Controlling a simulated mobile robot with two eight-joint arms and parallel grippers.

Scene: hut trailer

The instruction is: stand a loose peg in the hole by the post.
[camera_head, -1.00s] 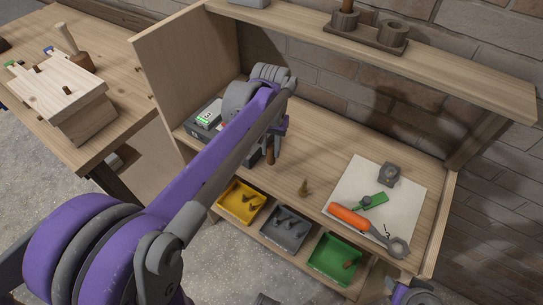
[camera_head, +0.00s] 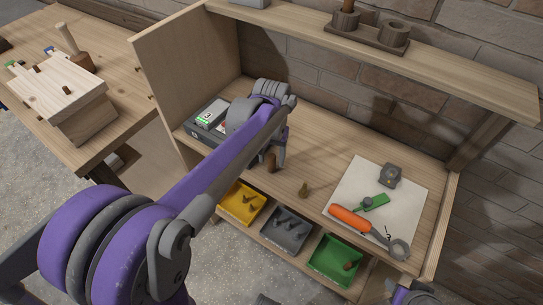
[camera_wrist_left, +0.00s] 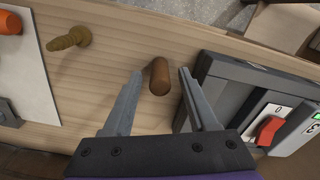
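A loose brown peg (camera_head: 271,163) stands on the workbench top in front of the grey box. It also shows in the left wrist view (camera_wrist_left: 159,77), between the fingers with gaps on both sides. My left gripper (camera_head: 277,157) is open around it, seen from above. On the upper shelf, a dark holder (camera_head: 366,38) carries two round sockets. The left socket (camera_head: 345,23) has a brown post rising from it; the right socket (camera_head: 392,33) looks empty with a hole on top. My right gripper (camera_head: 411,292) is only partly in view at the bottom right.
A switch box (camera_wrist_left: 255,95) stands close beside the left gripper. Yellow, grey and green bins (camera_head: 334,259) sit below. A wooden block (camera_head: 62,103) is at left.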

